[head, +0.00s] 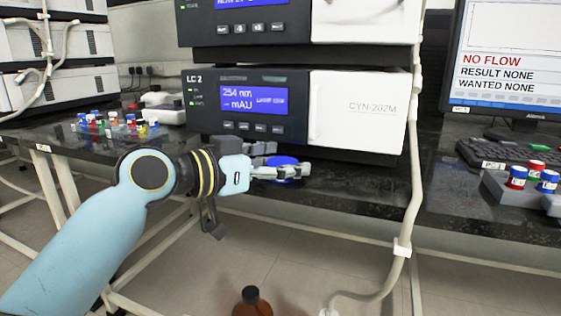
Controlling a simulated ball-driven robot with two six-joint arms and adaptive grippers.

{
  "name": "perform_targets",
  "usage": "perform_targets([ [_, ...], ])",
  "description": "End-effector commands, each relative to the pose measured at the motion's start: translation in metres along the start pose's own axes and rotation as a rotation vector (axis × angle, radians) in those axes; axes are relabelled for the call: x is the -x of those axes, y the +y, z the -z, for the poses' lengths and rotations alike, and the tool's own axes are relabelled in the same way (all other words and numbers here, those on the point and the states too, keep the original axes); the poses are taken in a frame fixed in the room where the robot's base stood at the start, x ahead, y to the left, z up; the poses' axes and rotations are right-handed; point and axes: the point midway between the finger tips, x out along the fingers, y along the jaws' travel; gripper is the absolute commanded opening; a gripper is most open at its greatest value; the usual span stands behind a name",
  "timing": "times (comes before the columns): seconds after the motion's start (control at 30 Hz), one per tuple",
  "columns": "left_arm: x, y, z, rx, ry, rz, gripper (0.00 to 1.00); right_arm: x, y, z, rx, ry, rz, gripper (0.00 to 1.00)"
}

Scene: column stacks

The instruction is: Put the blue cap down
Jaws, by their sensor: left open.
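The blue cap (283,160) shows as a blue disc at the black bench (345,185) in front of the LC 2 unit. My left gripper (289,161) reaches in from the left, low over the front of the bench. Its fingers are open, one behind the cap and one in front, hiding part of it. Whether a finger touches the cap, and whether the cap rests fully on the bench, I cannot tell. My right gripper is out of view.
The LC 2 unit (360,112) stands close behind the gripper. A pale tube (412,190) hangs to its right. Small coloured-cap vials (113,122) stand at left, and a grey vial rack (497,187) at right. A brown bottle (252,304) is below the bench.

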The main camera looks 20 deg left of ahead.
Motion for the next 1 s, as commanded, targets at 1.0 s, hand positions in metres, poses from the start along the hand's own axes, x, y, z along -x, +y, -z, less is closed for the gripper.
perform_targets([
  [1.0, 0.121, 0.000, 0.010, 0.001, -0.006, -0.001, 0.74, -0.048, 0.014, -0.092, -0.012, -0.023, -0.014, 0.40],
])
